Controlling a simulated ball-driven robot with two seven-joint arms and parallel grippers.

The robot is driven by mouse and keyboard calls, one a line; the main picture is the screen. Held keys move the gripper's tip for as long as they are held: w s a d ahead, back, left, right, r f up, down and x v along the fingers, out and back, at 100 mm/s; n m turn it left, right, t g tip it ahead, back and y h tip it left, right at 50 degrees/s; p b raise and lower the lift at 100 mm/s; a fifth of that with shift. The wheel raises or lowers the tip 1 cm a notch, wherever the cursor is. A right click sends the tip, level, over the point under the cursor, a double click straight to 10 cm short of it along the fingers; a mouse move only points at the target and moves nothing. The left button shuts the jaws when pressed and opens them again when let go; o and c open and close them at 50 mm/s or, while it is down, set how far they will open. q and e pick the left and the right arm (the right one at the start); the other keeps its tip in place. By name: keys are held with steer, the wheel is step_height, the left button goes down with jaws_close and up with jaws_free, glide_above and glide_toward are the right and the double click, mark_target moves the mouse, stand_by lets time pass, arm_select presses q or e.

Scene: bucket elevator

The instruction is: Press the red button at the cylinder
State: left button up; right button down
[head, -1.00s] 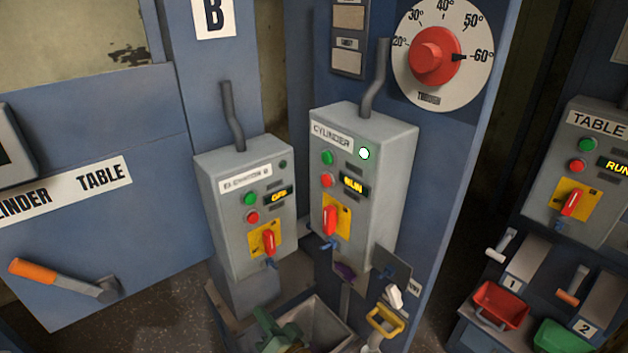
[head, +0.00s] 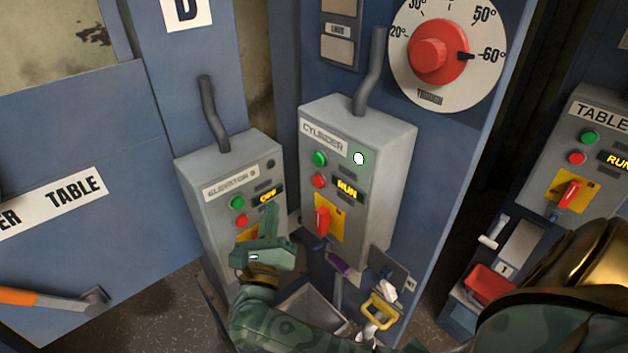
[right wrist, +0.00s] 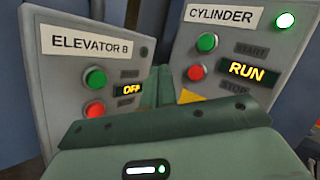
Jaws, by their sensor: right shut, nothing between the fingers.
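The grey CYLINDER box (head: 379,163) stands at the middle of the head view. Its red button (head: 318,181) sits below a green button (head: 319,158), beside a display reading RUN; the lamp at its top right glows. The red button also shows in the right wrist view (right wrist: 195,72), clear of my gripper. My right gripper (head: 271,222) is shut and empty, in front of the ELEVATOR B box (head: 213,190), below and left of the red button and apart from it. It hides part of that box's yellow switch plate. My left gripper is out of view.
The ELEVATOR B box has its own red button (head: 241,220) and a display reading OFF. The TABLE box (head: 576,127) stands at the right. A yellow handle (head: 381,309) and a red tray (head: 489,284) are low down. A large dial (head: 437,50) is above.

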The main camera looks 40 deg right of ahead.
steer(key=p, duration=0.2)
glide_toward(313, 179)
steer(key=w+r, duration=0.2)
steer(key=w, duration=0.2)
steer(key=shift+w+d, duration=0.25)
steer(key=shift+d, duration=0.95)
steer(key=shift+d, duration=0.1)
stand_by(0.9)
steer(key=shift+d, duration=0.35)
steer(key=shift+d, duration=0.5)
stand_by(0.7)
steer(key=shift+a, duration=0.1)
steer(key=shift+a+b, duration=0.3)
steer(key=shift+a, duration=0.5)
